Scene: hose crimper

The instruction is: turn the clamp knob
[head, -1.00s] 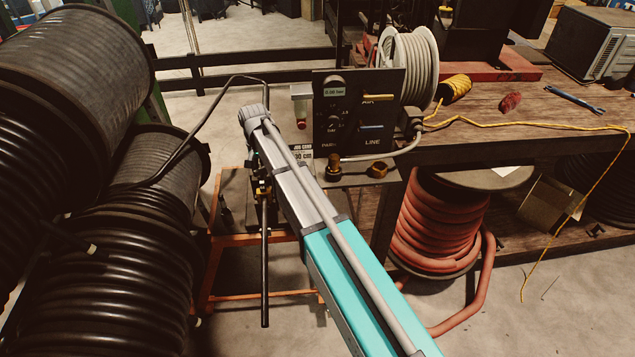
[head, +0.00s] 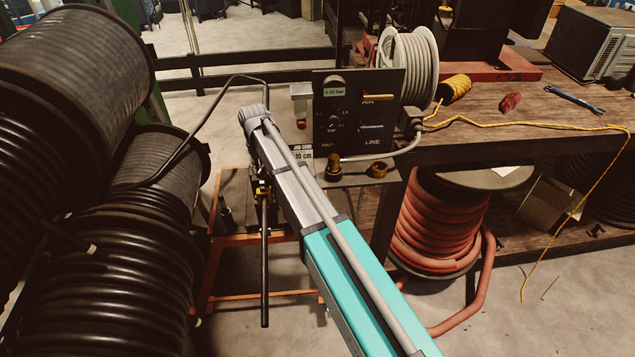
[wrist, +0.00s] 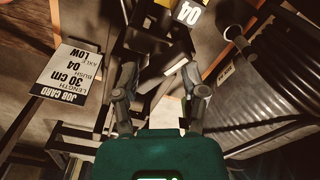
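My gripper (wrist: 160,85) is open in the wrist view, its two fingers apart on either side of dark and pale metal parts. I cannot make out the clamp knob clearly or tell whether it lies between the fingers. In the head view my arm crosses the middle and hides the gripper and most of the crimper. A dark vertical rod (head: 265,260) and small brass-coloured parts show just left of the arm.
A job card (wrist: 66,75) is left in the wrist view. The control panel (head: 352,120) stands right of my arm's end. Black hose reels (head: 85,215) crowd the left. A wooden bench (head: 500,125) and a red hose coil (head: 437,225) are on the right.

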